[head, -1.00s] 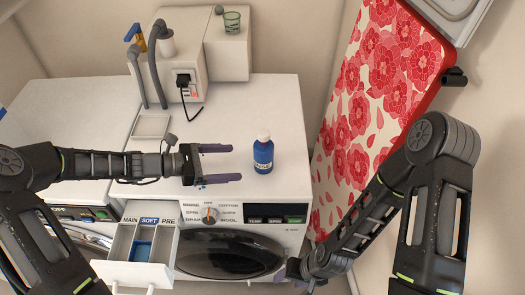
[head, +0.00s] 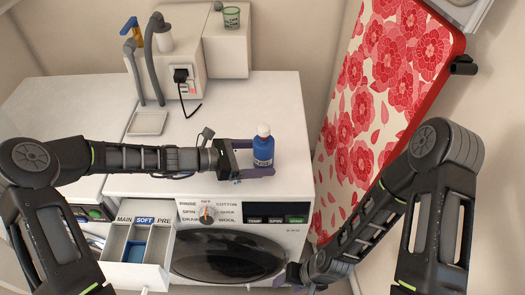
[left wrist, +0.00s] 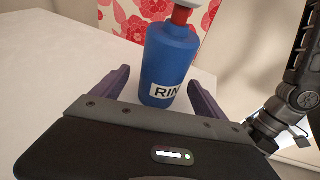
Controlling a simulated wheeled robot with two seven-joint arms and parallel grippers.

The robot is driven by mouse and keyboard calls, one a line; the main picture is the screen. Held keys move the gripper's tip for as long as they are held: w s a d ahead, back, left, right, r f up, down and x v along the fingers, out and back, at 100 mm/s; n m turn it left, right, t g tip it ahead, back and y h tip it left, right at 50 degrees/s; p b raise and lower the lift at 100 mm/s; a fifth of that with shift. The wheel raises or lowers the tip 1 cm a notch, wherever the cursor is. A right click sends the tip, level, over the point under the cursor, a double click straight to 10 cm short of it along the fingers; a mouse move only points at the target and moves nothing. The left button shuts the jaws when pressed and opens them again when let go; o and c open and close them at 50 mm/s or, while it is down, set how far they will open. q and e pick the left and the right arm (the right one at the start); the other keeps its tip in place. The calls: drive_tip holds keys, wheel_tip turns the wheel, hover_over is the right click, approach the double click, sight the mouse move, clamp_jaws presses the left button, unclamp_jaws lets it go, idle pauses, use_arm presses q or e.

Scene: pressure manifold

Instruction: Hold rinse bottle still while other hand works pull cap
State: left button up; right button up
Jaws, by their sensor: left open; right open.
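The blue rinse bottle (head: 263,150) stands upright on the white machine top, with its white pull cap (head: 264,130) on top. In the left wrist view the bottle (left wrist: 168,62) shows a white label and a red neck under the cap. My left gripper (head: 262,156) is open, its two purple fingers on either side of the bottle; the wrist view (left wrist: 152,92) shows a gap between bottle and left finger, and contact on the right cannot be told. My right gripper (head: 291,277) is low by the machine's front right, partly hidden by its arm.
The open detergent drawer (head: 140,245) juts out at the front left, above the floor. The washing machine top (head: 225,105) is clear behind the bottle. A red floral ironing board (head: 375,100) leans at the right.

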use_arm(q)
drive_tip(key=shift+c, duration=0.2)
drive_tip(key=c, duration=1.1)
drive_tip(key=shift+c, duration=0.2)
